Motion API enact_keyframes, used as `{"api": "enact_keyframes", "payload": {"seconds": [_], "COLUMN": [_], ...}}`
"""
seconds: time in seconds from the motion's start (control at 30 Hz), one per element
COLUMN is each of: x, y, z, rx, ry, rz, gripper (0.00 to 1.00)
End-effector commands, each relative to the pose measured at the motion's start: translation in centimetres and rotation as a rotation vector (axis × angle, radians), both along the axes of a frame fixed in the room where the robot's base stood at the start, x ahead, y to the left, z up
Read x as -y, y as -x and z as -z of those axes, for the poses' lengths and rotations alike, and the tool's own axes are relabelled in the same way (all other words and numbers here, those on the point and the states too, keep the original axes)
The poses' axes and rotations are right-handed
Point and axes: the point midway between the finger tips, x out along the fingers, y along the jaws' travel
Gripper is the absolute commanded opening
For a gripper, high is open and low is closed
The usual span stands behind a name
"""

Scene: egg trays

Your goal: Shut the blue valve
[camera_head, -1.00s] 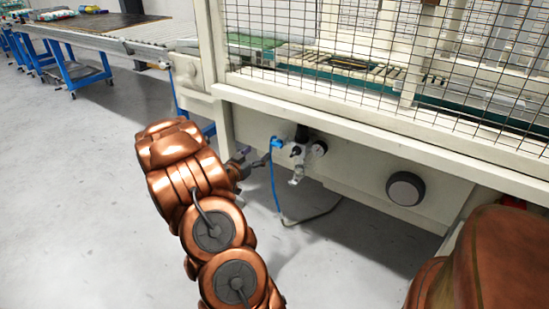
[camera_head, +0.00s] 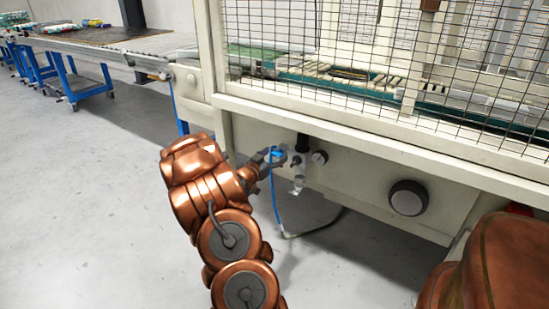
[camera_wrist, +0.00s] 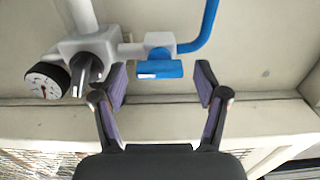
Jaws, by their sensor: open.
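The blue valve (camera_wrist: 160,69) shows in the wrist view on a grey fitting, with a blue hose running from it up and to the right. My gripper (camera_wrist: 160,88) is open. Its two fingers stand on either side of the valve, the left finger closer to it, with a gap on the right. I cannot tell whether either finger touches it. In the head view the valve (camera_head: 278,154) is small and partly covered by my gripper (camera_head: 272,160), which reaches it from the left.
A pressure gauge (camera_wrist: 46,81) and a dark knob (camera_wrist: 88,68) sit left of the valve in the wrist view. The cream machine frame (camera_head: 345,137) with its mesh guard is above. A round dark knob (camera_head: 408,198) is at right. Open floor (camera_head: 90,220) lies left.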

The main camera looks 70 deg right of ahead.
Motion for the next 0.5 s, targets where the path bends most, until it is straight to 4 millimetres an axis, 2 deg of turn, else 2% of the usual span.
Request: {"api": "enact_keyframes", "payload": {"seconds": [0.33,0.37,0.5], "x": [0.27,0.27,0.27], "y": [0.07,0.07,0.07], "z": [-0.01,-0.01,-0.02], "rx": [-0.001,-0.001,-0.001], "ry": [0.000,0.000,0.000], "rz": [0.000,0.000,0.000], "gripper": [0.73,0.72,0.57]}}
